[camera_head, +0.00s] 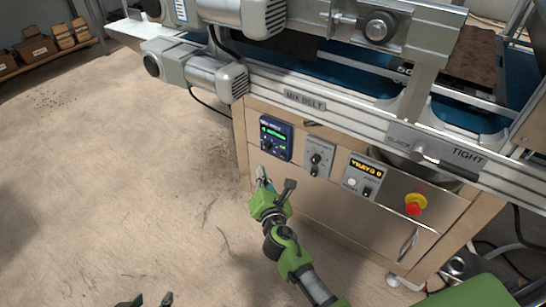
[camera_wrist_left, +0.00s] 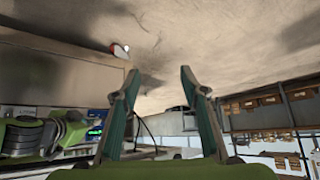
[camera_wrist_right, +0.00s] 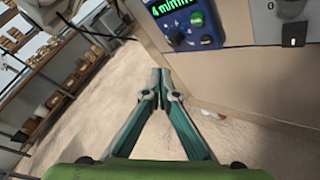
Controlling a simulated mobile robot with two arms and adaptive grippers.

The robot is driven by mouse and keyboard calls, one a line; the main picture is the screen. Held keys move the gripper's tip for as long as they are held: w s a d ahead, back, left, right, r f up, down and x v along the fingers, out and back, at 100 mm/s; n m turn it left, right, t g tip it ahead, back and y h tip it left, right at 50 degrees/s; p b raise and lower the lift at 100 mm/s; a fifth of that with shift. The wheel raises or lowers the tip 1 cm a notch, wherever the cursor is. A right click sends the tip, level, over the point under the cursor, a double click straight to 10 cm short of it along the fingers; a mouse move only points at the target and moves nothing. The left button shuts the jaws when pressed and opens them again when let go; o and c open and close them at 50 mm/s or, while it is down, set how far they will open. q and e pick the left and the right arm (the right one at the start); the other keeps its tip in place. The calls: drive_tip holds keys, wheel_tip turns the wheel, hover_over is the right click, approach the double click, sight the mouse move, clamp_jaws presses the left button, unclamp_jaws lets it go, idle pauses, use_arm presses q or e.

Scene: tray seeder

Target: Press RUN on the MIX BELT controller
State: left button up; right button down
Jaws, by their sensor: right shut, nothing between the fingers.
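The MIX BELT controller is a blue box (camera_head: 276,138) with a lit green display, mounted on the wooden front panel under the MIX BELT label (camera_head: 305,101). In the right wrist view the controller (camera_wrist_right: 180,38) is at the top, with a green round button (camera_wrist_right: 197,19) and other small controls; its top is cut off. My right gripper (camera_head: 263,176) is shut and empty, just below the controller in the head view. Its fingertips (camera_wrist_right: 159,74) appear apart from the panel. My left gripper (camera_head: 145,300) is open and empty at the bottom edge; its spread fingers (camera_wrist_left: 156,85) fill the left wrist view.
A motor (camera_head: 218,77) juts out above left. Bare floor (camera_head: 130,180) lies left.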

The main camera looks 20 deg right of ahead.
sight(283, 147)
use_arm(q)
drive_tip(key=shift+r, duration=0.2)
use_arm(e)
drive_tip(key=shift+w+a+r, duration=0.1)
drive_tip(key=shift+r, duration=0.2)
use_arm(q)
drive_tip(key=shift+s+a+f+g, duration=0.15)
drive_tip(key=shift+s+f, duration=0.05)
drive_tip(key=shift+s, duration=0.2)
drive_tip(key=shift+s+a+f+g, duration=0.15)
drive_tip(key=shift+s+f, duration=0.05)
drive_tip(key=shift+s, duration=0.2)
use_arm(e)
drive_tip(key=w+d, duration=0.5)
drive_tip(key=d, duration=0.2)
drive_tip(key=shift+w, duration=0.25)
drive_tip(key=shift+d, duration=0.1)
idle(0.5)
drive_tip(key=shift+w+d, duration=0.2)
drive_tip(key=shift+d, duration=0.05)
